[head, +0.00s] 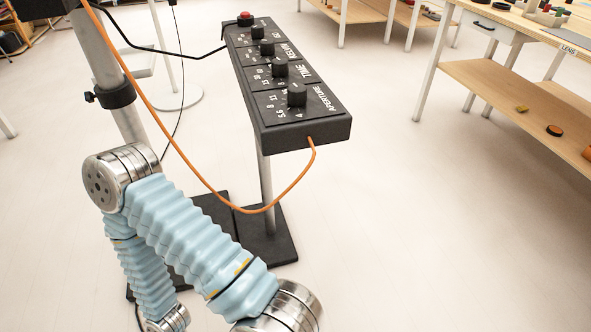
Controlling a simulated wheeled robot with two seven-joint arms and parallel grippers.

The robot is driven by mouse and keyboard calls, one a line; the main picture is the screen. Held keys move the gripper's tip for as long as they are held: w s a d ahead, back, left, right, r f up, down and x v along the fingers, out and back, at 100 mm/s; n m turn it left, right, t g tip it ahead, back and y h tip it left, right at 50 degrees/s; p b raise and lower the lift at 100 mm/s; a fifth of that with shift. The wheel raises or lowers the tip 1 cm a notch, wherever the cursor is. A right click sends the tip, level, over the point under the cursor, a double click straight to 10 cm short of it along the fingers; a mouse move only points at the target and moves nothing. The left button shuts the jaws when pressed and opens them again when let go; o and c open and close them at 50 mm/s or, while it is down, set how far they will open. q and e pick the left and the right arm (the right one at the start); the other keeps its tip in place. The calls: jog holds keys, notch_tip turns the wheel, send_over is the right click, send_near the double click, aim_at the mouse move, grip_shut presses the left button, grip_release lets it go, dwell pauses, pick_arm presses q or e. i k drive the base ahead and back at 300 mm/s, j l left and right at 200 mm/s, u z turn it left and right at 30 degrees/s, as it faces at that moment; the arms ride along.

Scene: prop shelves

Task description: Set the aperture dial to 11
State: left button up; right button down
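The aperture dial (297,94) is a black knob at the near end of a long black control panel (295,136) on a stand. White numbers are printed around it; 5.6, 8 and 11 read on its left side and 4 below it. The word APERTURE is on its right side. I cannot tell which number the dial points to. A blue-sleeved arm of mine with metal joints fills the lower left, below and left of the panel. Neither gripper shows in the head view, and nothing is touching the dial.
More black knobs, including the TIME dial (279,68), and a red button (245,15) line the panel. An orange cable (222,196) hangs from its near end. A wooden shelf unit (500,88) stands right. Floor between is clear.

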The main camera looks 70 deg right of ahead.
aim_at(297, 94)
jog(key=z, duration=2.25)
jog(key=k, duration=0.05)
